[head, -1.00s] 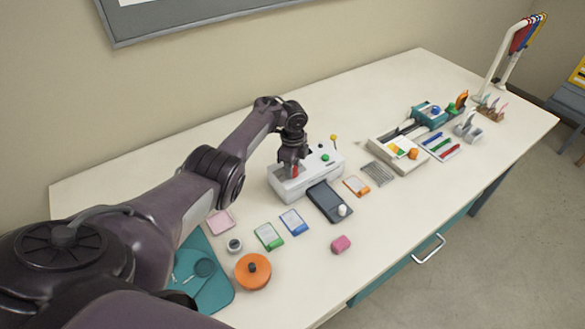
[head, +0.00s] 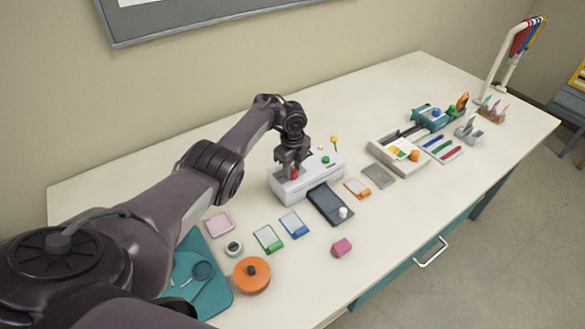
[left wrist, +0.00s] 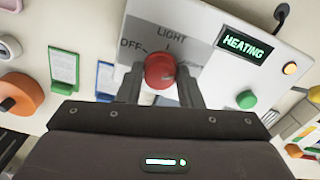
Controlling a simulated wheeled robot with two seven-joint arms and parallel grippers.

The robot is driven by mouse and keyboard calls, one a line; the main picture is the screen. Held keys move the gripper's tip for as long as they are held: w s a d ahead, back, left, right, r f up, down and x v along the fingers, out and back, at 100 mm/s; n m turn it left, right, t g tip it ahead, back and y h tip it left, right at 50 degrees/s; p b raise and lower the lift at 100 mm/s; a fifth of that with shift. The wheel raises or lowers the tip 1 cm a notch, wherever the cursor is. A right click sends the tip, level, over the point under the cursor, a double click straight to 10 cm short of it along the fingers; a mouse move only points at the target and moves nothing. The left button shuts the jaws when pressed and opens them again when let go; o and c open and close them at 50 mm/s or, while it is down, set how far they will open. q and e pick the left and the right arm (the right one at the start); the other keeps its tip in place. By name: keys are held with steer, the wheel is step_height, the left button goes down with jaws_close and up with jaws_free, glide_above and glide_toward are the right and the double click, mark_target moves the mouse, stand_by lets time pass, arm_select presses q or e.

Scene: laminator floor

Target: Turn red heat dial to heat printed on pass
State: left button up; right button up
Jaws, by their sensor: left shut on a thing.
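The red heat dial (left wrist: 159,70) sits on the white laminator's sloped panel, with the words OFF and LIGHT printed around it. My left gripper (left wrist: 160,82) is shut on the dial, one finger on each side. Any further dial mark is hidden by the fingers, and I cannot tell exactly where the dial points. A display (left wrist: 243,46) on the panel reads HEATING in green letters. In the head view my left gripper (head: 292,168) reaches down onto the laminator (head: 325,176), with a little red showing below it. My right gripper is not in view.
An amber lamp (left wrist: 290,68) glows beside the display, and a green button (left wrist: 246,99) is below it. A dark tray (head: 329,203) extends from the laminator's front. Green (head: 268,238), blue (head: 293,224) and orange (head: 357,188) cards lie nearby. The table's front right is mostly clear.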

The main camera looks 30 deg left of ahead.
mark_target(292, 170)
arm_select(q)
steer(key=o, duration=1)
steer(key=shift+c, duration=0.2)
step_height(292, 170, up, 8)
steer(key=shift+f+p, duration=0.1)
steer(key=shift+p, duration=0.3)
